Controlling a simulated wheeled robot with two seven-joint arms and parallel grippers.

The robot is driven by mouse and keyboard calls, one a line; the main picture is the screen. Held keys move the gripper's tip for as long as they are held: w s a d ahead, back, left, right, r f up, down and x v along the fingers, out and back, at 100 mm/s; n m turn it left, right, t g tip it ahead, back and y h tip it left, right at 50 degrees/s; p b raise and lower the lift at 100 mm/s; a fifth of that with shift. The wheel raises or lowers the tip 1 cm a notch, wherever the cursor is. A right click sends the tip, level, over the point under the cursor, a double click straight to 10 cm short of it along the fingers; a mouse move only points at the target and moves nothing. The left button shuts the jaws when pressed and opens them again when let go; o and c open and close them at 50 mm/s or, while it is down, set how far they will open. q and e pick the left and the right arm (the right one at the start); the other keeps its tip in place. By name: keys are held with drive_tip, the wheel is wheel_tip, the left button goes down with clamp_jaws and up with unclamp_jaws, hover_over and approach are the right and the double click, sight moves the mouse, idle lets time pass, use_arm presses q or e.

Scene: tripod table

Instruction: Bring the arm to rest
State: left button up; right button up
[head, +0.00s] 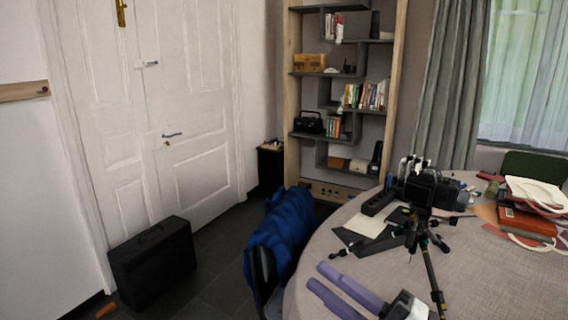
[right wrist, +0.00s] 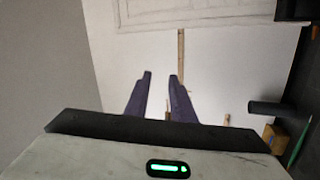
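My right gripper (head: 318,276) shows at the bottom of the head view, over the near left edge of the round table (head: 470,270). Its two purple fingers point to the left and stand apart with nothing between them. In the right wrist view its fingers (right wrist: 160,75) also show a clear gap, with a pale wall or door beyond. My left gripper is not in view.
A black camera on a small tripod (head: 428,190) stands on the table near my right gripper. Papers and a red book (head: 526,222) lie at the right. A blue jacket (head: 280,238) hangs on a chair beside the table. A black case (head: 153,262) stands on the floor.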

drive_tip(key=s+d+f+m+t+h, duration=0.1)
drive_tip(key=s+d+f+m+h, duration=0.1)
drive_tip(key=f+m+h, duration=0.35)
drive_tip(key=s+d+f+m+h, duration=0.2)
drive_tip(key=f+m+h, duration=0.1)
drive_tip(key=f+m, duration=0.55)
drive_tip(key=s+d+f+m+t+h, duration=0.1)
drive_tip(key=s+d+f+m+h, duration=0.2)
drive_tip(key=f, duration=0.6)
drive_tip(key=s+d+f+m+g+h, duration=0.2)
drive_tip(key=s+f+m+g, duration=0.4)
drive_tip(key=s+f, duration=0.8)
drive_tip(key=shift+s+f+m+h, duration=0.3)
drive_tip(key=shift+s+m+h, duration=0.3)
drive_tip(key=shift+s+h, duration=0.25)
